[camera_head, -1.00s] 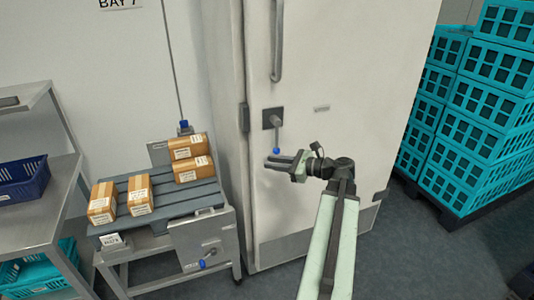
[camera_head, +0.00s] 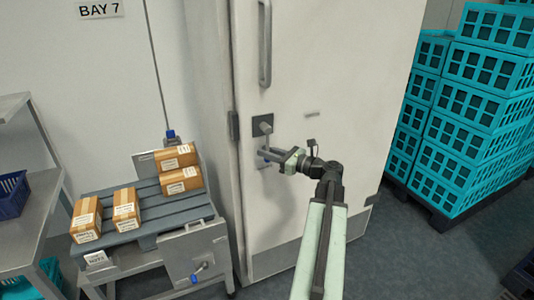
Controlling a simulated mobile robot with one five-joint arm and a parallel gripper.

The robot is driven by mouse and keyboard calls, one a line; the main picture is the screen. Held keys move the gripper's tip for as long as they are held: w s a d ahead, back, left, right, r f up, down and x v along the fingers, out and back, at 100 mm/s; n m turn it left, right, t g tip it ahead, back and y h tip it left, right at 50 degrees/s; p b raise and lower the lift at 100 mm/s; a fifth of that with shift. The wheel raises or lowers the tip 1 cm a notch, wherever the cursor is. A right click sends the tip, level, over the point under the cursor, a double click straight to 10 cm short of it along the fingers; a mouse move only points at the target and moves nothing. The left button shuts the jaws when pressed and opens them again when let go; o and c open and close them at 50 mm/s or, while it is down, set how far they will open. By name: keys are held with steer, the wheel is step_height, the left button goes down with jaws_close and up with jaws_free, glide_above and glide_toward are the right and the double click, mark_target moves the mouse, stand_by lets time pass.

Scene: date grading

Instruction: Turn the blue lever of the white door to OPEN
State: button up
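The white door (camera_head: 330,70) stands upright in the middle of the view, with a grey pull handle on its upper left. Below the handle is a dark square plate (camera_head: 262,119) with a grey lever (camera_head: 266,131) pointing down from it. The lever's blue end is mostly hidden at my gripper; only a trace of blue shows there. My gripper (camera_head: 268,154) reaches in from the right, with its fingertips at the lever's lower end. I cannot tell whether the fingers touch or grip it. No OPEN marking is readable.
A slatted grey stand (camera_head: 150,222) with several brown boxes is left of the door. It carries a plate with another blue-tipped lever (camera_head: 201,267); another blue tip (camera_head: 170,134) shows behind. Teal crates (camera_head: 470,120) are stacked at right. Floor before the door is clear.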

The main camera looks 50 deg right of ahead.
jaws_close()
stand_by(1.4)
